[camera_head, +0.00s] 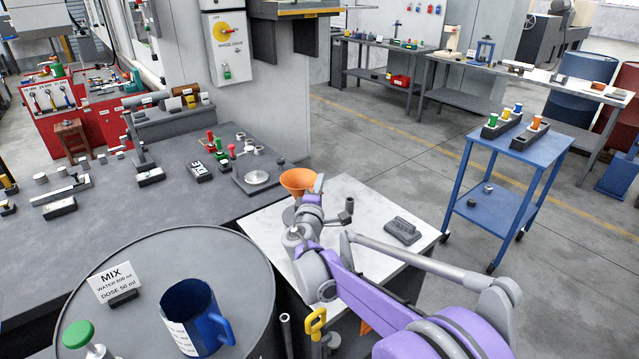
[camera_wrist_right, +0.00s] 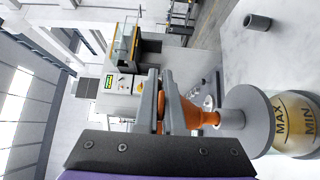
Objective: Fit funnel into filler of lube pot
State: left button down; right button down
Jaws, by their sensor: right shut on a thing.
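The orange funnel (camera_head: 298,179) is upright, wide mouth up, above the white-topped bench in the head view. My right gripper (camera_head: 312,190) is shut on it. In the right wrist view, turned sideways, the funnel (camera_wrist_right: 207,118) shows between and beyond the fingers (camera_wrist_right: 166,100). Its narrow end lies at the grey filler (camera_wrist_right: 231,119) of the lube pot (camera_wrist_right: 292,122), which has a clear amber body marked MAX and MIN. I cannot tell whether the spout is inside the filler or just above it. In the head view my gripper and arm largely hide the pot. My left gripper is out of view.
A small dark cylinder (camera_head: 347,211) and a grey block (camera_head: 403,231) stand on the white bench top (camera_head: 367,201). A blue jug (camera_head: 197,318) and a MIX sign (camera_head: 117,284) stand on the grey barrel (camera_head: 235,262). A blue trolley (camera_head: 495,205) is at right.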

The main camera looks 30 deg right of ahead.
jog(key=shift+f+b, duration=0.6)
jog(key=shift+f, duration=0.6)
jog(key=c, duration=0.9)
grip_release()
jog(key=shift+c, duration=0.2)
jog(key=shift+s+a, duration=0.1)
jog(key=v, duration=1)
jog(key=shift+s+a, duration=0.2)
jog(key=shift+a, duration=0.05)
jog(key=shift+f, duration=0.1)
